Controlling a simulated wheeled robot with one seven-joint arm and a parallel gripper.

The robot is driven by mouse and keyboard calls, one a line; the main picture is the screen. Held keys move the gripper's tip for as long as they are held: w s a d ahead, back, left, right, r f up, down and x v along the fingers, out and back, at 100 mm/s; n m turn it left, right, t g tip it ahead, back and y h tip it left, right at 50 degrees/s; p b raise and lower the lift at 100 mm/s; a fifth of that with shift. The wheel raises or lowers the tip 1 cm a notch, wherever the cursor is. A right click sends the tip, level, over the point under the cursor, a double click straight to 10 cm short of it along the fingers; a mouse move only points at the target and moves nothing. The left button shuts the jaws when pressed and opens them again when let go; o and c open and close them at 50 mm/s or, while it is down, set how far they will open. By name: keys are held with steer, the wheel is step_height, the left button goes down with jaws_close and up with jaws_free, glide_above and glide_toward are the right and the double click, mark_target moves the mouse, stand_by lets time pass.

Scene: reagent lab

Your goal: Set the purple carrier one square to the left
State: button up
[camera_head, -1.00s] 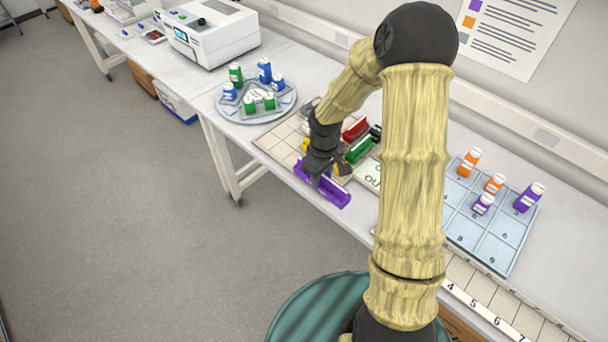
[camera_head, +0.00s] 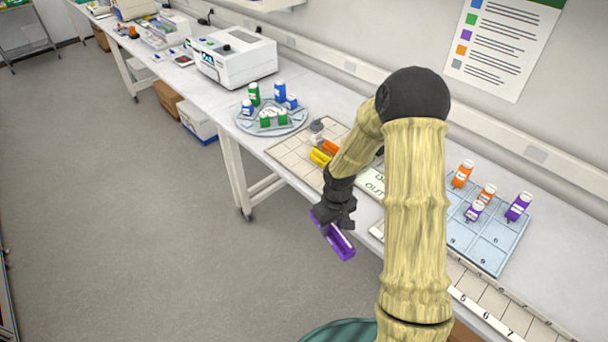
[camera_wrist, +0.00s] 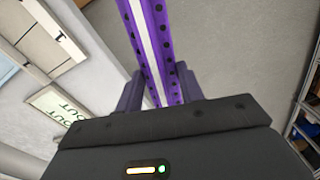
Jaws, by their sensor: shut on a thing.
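The purple carrier (camera_head: 338,243) is a long narrow bar, held by my gripper (camera_head: 328,222) in the head view. It hangs tilted in front of the bench's front edge, over the floor. In the wrist view the carrier (camera_wrist: 152,45) runs up between the two fingers of my gripper (camera_wrist: 158,92), with a pale stripe and dark dots along it. The gripper is shut on it. The square-marked board (camera_head: 290,150) lies on the bench behind, partly hidden by my arm, with a yellow carrier (camera_head: 319,157) and an orange one (camera_head: 330,146) on it.
A round rack (camera_head: 262,128) with blue and green bottles stands left of the board. A blue numbered tray (camera_head: 490,255) with orange and purple bottles lies at right. A white instrument (camera_head: 235,60) stands farther back. The floor left of the bench is clear.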

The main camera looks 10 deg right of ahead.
steer(key=f+m, duration=0.1)
steer(key=f, duration=0.2)
steer(key=f+m, duration=0.2)
steer(key=f, duration=0.1)
steer(key=s+f+m, duration=0.1)
steer(key=f, duration=0.2)
steer(key=shift+d+f+m+b, duration=0.1)
steer(key=shift+f+m+b, duration=0.05)
steer(key=shift+m+b, duration=0.2)
